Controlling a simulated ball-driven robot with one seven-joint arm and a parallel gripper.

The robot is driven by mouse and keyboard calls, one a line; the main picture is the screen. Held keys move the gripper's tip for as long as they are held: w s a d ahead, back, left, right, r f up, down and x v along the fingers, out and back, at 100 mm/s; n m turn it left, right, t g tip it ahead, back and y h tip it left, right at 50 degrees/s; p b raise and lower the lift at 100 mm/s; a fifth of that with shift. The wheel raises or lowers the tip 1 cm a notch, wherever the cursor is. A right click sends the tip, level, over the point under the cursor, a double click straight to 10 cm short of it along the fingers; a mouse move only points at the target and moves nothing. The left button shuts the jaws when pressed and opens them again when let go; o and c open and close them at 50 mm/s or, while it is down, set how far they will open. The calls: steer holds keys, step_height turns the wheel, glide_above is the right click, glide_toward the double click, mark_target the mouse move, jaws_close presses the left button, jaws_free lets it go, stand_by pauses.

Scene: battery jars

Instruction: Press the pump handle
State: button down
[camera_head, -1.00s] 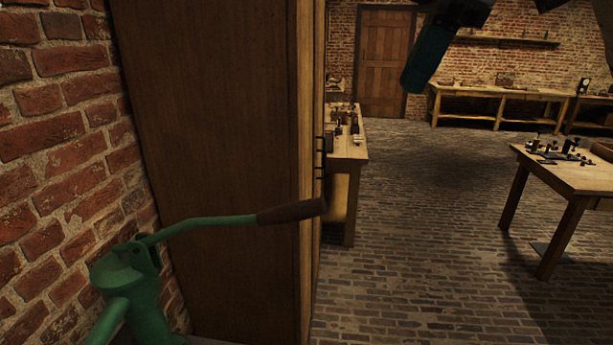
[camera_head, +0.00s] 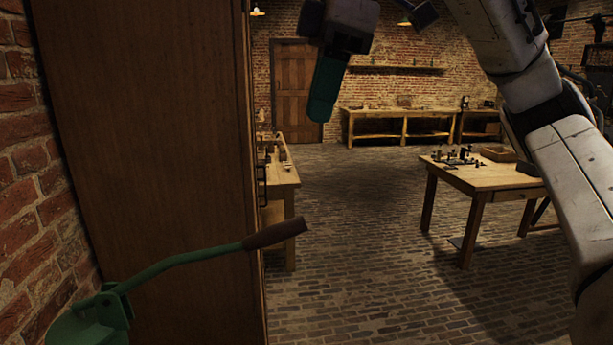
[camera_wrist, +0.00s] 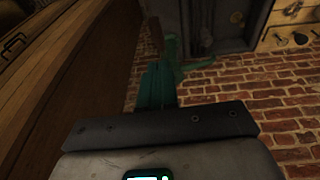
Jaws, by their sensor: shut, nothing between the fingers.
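The green pump (camera_head: 100,318) stands at the lower left of the head view, partly cut off by the frame. Its green lever slants up to the right and ends in a dark brown handle (camera_head: 275,234). My gripper (camera_head: 322,108) hangs at the top centre of the head view, its teal fingers shut, empty and pointing down. It appears well above the handle and apart from it. In the wrist view the shut fingers (camera_wrist: 158,86) point toward the green pump (camera_wrist: 172,50), which is dark and partly hidden behind them.
A tall wooden cabinet (camera_head: 150,150) stands right behind the pump lever, beside a brick wall (camera_head: 25,190). A workbench (camera_head: 283,178) is past the cabinet. A table (camera_head: 480,180) with small items stands at the right. The brick floor (camera_head: 370,240) between them is clear.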

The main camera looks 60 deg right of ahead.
steer(key=p, duration=0.2)
glide_above(301, 218)
steer(key=f, duration=1.1)
steer(key=shift+s+f, duration=0.4)
steer(key=shift+d+f, duration=0.15)
steer(key=shift+f, duration=0.65)
steer(key=shift+f+b, duration=0.1)
steer(key=shift+b, duration=0.2)
